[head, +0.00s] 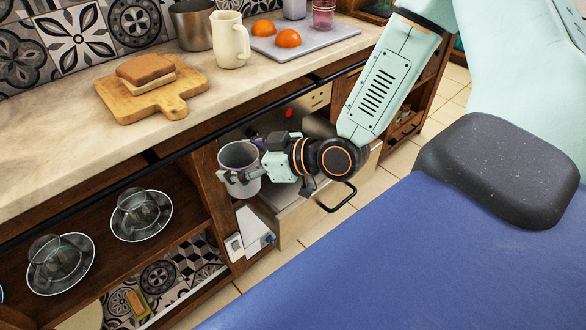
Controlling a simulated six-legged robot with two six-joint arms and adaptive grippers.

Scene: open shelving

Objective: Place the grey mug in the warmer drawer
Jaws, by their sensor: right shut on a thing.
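The grey mug (239,158) is held upright in my right gripper (251,172), in front of the open shelving below the counter. The gripper's fingers are shut on the mug, and its wrist comes in from the right. A pale drawer with a black bar handle (340,206) is below and to the right of the mug. It looks pulled out from the unit under a metal control panel (318,98). My wrist hides part of this drawer and most of its inside. My left gripper is not in view.
The counter (60,150) holds a sandwich on a wooden board (155,103), a cream pitcher (230,40), a metal pot (192,25) and a tray (325,38) with oranges. Glass cups on saucers (141,236) stand on the left shelf. A wooden post (212,200) is close to the mug.

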